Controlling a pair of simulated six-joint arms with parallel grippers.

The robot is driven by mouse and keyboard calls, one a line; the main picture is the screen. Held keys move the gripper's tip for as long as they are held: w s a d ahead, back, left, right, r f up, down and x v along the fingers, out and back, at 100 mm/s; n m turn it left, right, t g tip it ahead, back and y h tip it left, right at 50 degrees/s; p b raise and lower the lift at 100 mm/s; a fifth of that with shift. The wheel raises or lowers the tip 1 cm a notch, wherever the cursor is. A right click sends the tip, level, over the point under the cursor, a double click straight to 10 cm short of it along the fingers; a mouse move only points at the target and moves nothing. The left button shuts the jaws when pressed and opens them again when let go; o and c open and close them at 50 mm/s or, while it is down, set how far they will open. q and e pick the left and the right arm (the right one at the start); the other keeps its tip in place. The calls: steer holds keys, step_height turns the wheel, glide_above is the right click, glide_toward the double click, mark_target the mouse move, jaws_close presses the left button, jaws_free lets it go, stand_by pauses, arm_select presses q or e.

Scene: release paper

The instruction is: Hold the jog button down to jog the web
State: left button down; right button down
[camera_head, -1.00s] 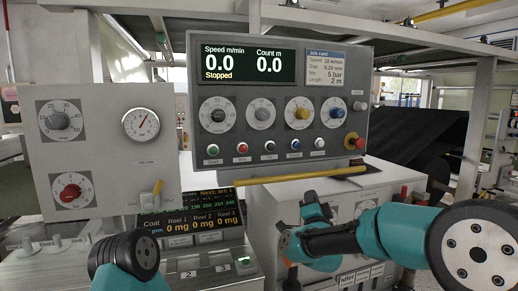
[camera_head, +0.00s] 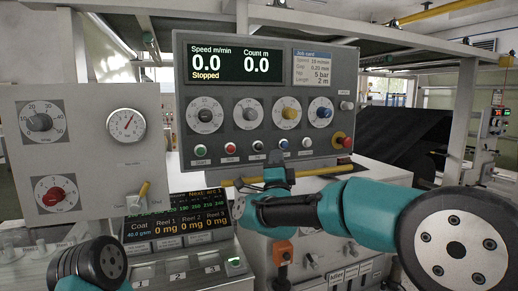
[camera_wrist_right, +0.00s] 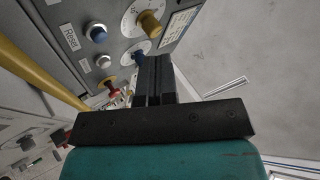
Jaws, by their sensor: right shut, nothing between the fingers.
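The grey control panel (camera_head: 310,85) has a row of push buttons: green (camera_head: 200,151), red (camera_head: 230,148), black (camera_head: 258,146), blue (camera_head: 283,144) and white (camera_head: 307,142). The jog label is too small to read; the blue button (camera_wrist_right: 97,34) is labelled Reset in the right wrist view. The display (camera_head: 235,63) reads 0.0 and Stopped. My right gripper (camera_head: 274,160) is just below the black and blue buttons; contact cannot be told. Its fingers (camera_wrist_right: 152,62) are shut and empty. My left gripper is out of view; only my left arm shows.
A red emergency stop (camera_head: 343,141) sits on a yellow base right of the buttons. A yellow bar (camera_head: 312,172) runs under the panel. Dials fill the row above the buttons. A gauge panel (camera_head: 85,150) and a reel display (camera_head: 176,219) stand left.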

mark_target(259, 147)
steer(key=shift+w+a, duration=0.55)
steer(key=shift+w, duration=0.8)
steer(key=shift+w+a, duration=0.55)
steer(key=shift+w, duration=0.8)
steer(key=shift+w+a, duration=0.55)
steer(key=shift+w, duration=0.8)
steer(key=shift+w, duration=0.15)
steer(key=shift+w+a, duration=0.15)
steer(key=shift+w, duration=0.1)
